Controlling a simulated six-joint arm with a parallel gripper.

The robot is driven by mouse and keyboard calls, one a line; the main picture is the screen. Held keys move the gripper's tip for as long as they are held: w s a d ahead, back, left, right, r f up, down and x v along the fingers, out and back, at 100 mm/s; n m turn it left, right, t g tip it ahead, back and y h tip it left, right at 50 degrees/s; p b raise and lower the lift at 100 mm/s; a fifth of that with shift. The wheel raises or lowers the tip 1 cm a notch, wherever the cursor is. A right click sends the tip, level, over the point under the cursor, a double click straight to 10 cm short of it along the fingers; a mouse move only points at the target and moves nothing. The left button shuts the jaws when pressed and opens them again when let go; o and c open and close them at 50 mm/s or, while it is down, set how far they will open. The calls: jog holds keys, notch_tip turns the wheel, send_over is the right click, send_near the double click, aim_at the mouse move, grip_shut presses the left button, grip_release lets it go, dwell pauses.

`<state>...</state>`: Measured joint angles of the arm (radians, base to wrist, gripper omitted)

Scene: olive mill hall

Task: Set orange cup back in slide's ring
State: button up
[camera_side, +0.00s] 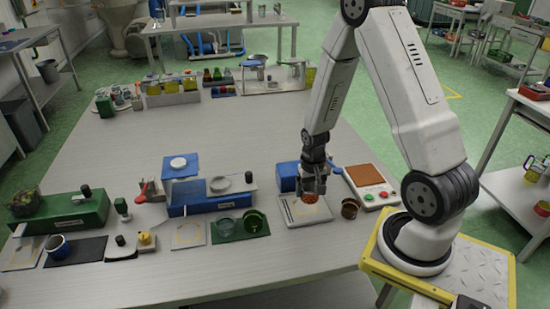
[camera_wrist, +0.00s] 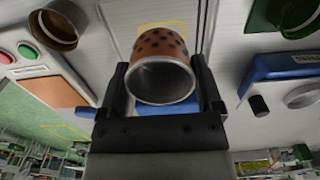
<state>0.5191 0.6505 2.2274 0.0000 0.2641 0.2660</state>
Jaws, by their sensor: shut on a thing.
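The orange cup (camera_side: 309,198) has dark dots and a pale metal rim. In the wrist view the cup (camera_wrist: 162,65) sits between both fingers, its open mouth facing the camera. My gripper (camera_side: 313,183) is shut on it, over a white plate (camera_side: 293,218) with a yellow outline, which also shows in the wrist view (camera_wrist: 195,18). I cannot tell whether the cup touches the plate. A blue block (camera_side: 287,176) stands just behind, partly hidden by my gripper; it may be part of the slide. No ring is clearly visible there.
A brown cup (camera_side: 350,208) stands close right of the plate. A device with a brown top (camera_side: 359,175) and red and green buttons lies beyond it. To the left are a blue unit (camera_side: 212,196) and a green holder (camera_side: 255,222).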

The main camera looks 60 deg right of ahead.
jog(key=shift+r, duration=0.1)
notch_tip(320, 180, up, 11)
jog(key=w+a+n, duration=0.3)
jog(key=w+a, duration=0.1)
jog(key=w, duration=1)
jog(key=w+a+n, duration=0.3)
jog(key=w+a, duration=0.2)
jog(key=w, duration=0.8)
jog(key=shift+d+f, duration=0.15)
jog(key=shift+f, duration=1.2)
jog(key=shift+d+f, duration=0.15)
jog(key=shift+f, duration=1.2)
jog(key=shift+f, duration=0.1)
jog(key=shift+f, duration=1.85)
jog(key=shift+f, duration=0.85)
